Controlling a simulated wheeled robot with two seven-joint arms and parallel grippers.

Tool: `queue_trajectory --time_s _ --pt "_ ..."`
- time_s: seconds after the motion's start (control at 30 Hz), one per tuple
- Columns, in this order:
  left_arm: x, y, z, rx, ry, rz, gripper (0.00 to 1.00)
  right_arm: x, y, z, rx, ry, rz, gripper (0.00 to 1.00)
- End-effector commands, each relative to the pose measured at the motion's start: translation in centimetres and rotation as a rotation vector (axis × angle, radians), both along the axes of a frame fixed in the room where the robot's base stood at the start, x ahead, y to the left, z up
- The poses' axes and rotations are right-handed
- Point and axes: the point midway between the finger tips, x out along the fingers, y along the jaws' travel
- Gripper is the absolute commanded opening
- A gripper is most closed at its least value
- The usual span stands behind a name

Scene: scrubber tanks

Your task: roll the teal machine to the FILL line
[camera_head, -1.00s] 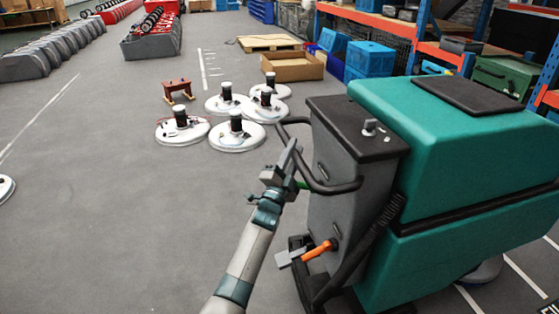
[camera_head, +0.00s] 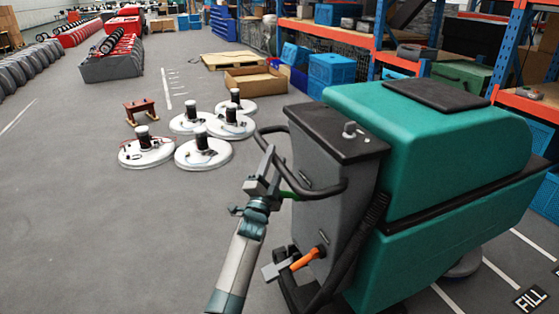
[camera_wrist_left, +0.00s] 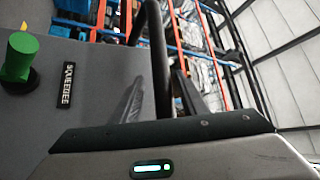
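The teal machine (camera_head: 440,150) stands at the right in the head view, its grey rear panel and black looped handle (camera_head: 318,192) toward me. My left gripper (camera_head: 268,165) is at the left part of the handle. A green knob (camera_wrist_left: 18,58) and a SQUEEGEE label (camera_wrist_left: 68,86) show on the panel. A floor mark reading FILL (camera_head: 530,299) lies at the lower right, near white lines (camera_head: 498,272). My right gripper is out of view.
Several round white floor machines (camera_head: 203,152) stand left of the handle, with a small brown stool (camera_head: 140,110) behind. A cardboard box (camera_head: 256,80), blue crates (camera_head: 336,70) and orange-blue shelving (camera_head: 400,38) line the back and right. The floor at left is open.

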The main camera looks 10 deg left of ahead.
Motion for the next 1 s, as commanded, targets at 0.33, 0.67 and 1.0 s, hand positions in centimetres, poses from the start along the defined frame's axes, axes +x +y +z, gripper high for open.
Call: queue_trajectory --time_s 0.33,0.67,1.0 --pt "0.0 -0.5 0.3 0.001 -0.005 -0.005 0.39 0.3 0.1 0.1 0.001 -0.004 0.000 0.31" --pt "-1.0 -0.4 -0.3 0.001 -0.004 -0.007 0.39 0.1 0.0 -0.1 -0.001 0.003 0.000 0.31" --pt "-5.6 0.4 -2.5 0.003 -0.001 -0.005 0.39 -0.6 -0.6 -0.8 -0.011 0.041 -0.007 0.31"
